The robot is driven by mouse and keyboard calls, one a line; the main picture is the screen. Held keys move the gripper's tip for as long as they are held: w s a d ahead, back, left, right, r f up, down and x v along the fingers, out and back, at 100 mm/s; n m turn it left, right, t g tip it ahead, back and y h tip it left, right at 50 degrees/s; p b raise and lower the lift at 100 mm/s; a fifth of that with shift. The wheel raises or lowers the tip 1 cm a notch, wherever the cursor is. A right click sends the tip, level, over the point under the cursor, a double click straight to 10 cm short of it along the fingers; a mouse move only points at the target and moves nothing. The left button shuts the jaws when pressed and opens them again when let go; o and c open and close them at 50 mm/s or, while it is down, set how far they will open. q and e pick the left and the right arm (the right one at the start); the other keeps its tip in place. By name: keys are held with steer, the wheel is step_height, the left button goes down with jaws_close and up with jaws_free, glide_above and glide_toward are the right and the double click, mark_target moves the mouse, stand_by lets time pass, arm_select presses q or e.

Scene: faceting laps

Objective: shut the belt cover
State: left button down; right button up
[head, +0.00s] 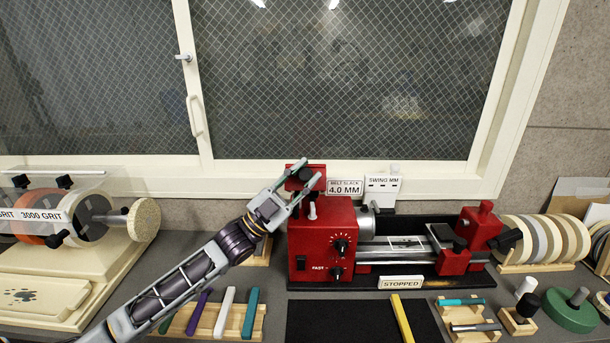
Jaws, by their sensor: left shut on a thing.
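The small red lathe (325,228) stands on the bench in the middle, with dials and a switch on its front. Its belt cover (293,183) is a red panel standing up at the back left of the headstock, above the top of the box, so it looks open. My left gripper (309,172) reaches in from the lower left and is shut on the belt cover at a dark knob between its fingertips. The fingers hide part of the cover. My right gripper is not in view.
A "BELT SLACK 4.0 MM" sign (345,188) and a "SWING MM" sign (383,186) stand right of the cover. A "STOPPED" sign (401,282) lies in front. A covered grit machine (45,265) is at left; upright discs (545,240) are at right. A window is behind.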

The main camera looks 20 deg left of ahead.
arm_select(q)
steer(key=shift+f, duration=0.1)
steer(key=c, duration=1.1)
jaws_free()
steer(key=shift+a, duration=0.1)
steer(key=shift+v, duration=5.9)
